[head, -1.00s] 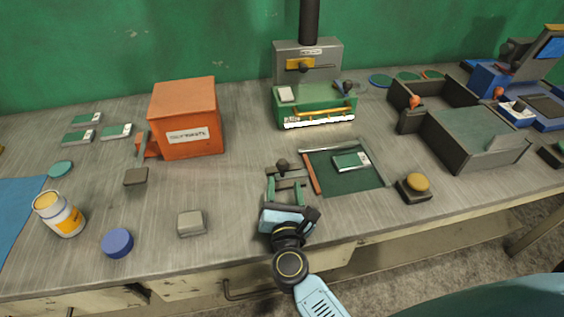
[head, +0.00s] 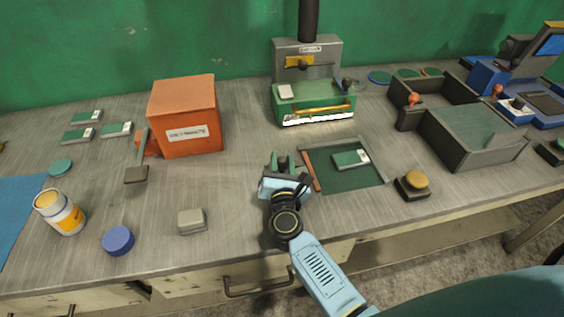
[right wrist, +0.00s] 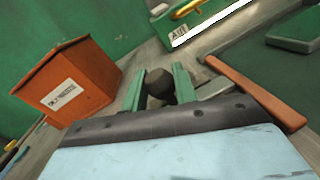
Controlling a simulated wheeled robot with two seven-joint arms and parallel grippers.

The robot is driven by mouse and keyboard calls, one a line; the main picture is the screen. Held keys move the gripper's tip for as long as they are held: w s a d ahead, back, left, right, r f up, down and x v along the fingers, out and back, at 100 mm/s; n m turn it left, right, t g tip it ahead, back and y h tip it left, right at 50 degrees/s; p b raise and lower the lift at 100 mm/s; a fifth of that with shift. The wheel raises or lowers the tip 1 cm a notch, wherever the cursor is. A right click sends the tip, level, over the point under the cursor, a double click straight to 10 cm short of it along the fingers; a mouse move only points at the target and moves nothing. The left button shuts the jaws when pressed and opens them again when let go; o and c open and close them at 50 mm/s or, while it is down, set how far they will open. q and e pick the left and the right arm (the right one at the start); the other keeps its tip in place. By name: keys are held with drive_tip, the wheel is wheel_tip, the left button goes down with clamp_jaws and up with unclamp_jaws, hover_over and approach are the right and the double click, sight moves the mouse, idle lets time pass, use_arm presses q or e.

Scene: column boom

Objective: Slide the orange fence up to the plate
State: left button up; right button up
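The orange fence (head: 312,171) is a thin bar along the left edge of the dark green mat. It also shows at the right in the right wrist view (right wrist: 255,92). The plate (head: 350,160), green with a white label, lies on the mat to the right of the fence, with a gap between them. My right gripper (head: 282,161) is just left of the fence. My left gripper is not in view.
A green press (head: 313,100) stands behind the mat (head: 350,180). A yellow button (head: 416,180) and grey trays (head: 470,140) are to the right. An orange box (head: 185,120) stands to the left. A grey block (head: 191,221) is near the front edge.

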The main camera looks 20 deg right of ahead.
sight(308, 170)
clamp_jaws()
drive_tip(key=d, duration=0.2)
drive_tip(key=s+d, duration=0.1)
drive_tip(key=d, duration=0.4)
drive_tip(key=shift+s, duration=0.15)
drive_tip(key=o, duration=0.5)
unclamp_jaws()
drive_tip(key=b+v, duration=0.2)
drive_tip(key=v, duration=1.1)
drive_tip(key=shift+s+a, duration=0.15)
drive_tip(key=shift+s, duration=0.05)
